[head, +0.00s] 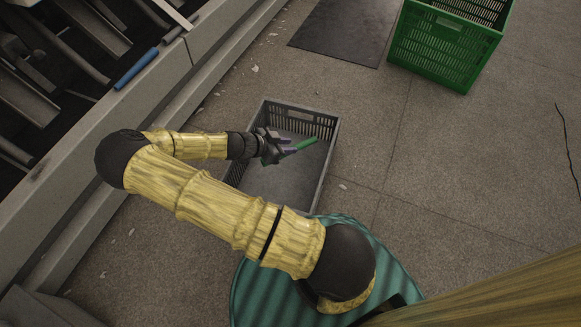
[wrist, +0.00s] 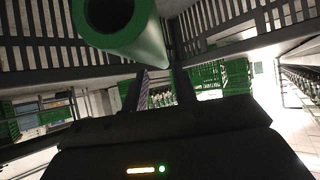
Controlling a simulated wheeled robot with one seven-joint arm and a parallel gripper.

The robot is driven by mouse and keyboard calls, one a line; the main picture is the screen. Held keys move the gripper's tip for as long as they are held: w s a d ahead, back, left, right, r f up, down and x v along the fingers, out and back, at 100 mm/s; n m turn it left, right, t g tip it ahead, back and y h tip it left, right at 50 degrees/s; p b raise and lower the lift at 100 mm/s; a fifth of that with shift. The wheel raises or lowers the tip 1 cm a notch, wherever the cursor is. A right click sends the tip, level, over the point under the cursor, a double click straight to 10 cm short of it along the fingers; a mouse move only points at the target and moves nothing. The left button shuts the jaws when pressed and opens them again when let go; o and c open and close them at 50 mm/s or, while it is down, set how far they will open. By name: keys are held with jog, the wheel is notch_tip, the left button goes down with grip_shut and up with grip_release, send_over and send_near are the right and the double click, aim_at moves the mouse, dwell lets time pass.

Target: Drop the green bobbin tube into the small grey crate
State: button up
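My gripper (head: 291,145) reaches in over the crate from the left. Its two fingers stand apart, wider than the tube, and it looks open. The wrist view also shows the parted fingers (wrist: 163,85), with the tube beyond their tips. Whether the tube still touches a finger is hard to tell.
A larger green crate (head: 445,48) stands at the upper right, beside a dark mat (head: 343,30). The machine with a long ledge (head: 150,85) runs along the left, with a blue tube (head: 136,69) on it. Open floor lies right of the grey crate.

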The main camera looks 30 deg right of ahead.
jog(key=o, duration=0.3)
jog(key=shift+a+r, duration=0.1)
jog(key=p+v, duration=0.9)
jog(key=v, duration=0.8)
jog(key=shift+w, duration=0.1)
jog(key=shift+r, duration=0.1)
